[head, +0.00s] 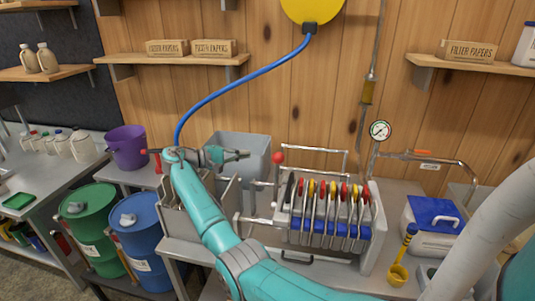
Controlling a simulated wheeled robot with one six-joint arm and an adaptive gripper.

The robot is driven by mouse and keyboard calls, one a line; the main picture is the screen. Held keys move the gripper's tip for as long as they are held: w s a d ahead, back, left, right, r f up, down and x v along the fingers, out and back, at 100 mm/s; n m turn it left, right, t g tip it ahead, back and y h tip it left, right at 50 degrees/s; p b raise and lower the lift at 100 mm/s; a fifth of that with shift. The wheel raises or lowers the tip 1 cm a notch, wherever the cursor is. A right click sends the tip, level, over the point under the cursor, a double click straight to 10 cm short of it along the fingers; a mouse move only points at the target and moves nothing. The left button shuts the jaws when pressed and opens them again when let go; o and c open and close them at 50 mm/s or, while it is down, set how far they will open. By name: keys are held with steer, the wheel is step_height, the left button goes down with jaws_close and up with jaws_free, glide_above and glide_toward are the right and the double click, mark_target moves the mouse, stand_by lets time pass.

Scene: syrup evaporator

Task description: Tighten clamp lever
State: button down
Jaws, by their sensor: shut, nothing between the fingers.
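The filter press (325,225) stands on the bench at centre right, with a row of plates and red and yellow round parts along its top. A lever with a red ball knob (278,157) rises at its left end; I take this as the clamp lever. My gripper (246,154) is shut and empty, pointing right, in front of the grey bin. In the picture its tips are a little left of the red knob and apart from it. The depth between them is hard to judge. My arm hides part of the bench left of the press.
A grey bin (240,146) stands behind my gripper. A blue hose (225,85) runs down behind my wrist. A pressure gauge (380,131) and pipe stand behind the press, a blue-and-white container (432,228) to its right. A purple bucket (126,148) and drums (136,222) are left.

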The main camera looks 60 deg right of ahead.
steer(key=shift+d, duration=0.1)
steer(key=s+d, duration=0.5)
steer(key=s, duration=0.2)
steer(key=shift+s+d+f, duration=0.2)
steer(key=shift+s+f, duration=0.1)
steer(key=shift+s, duration=0.05)
steer(key=shift+a+r, duration=0.1)
steer(key=shift+a, duration=0.05)
stand_by(0.5)
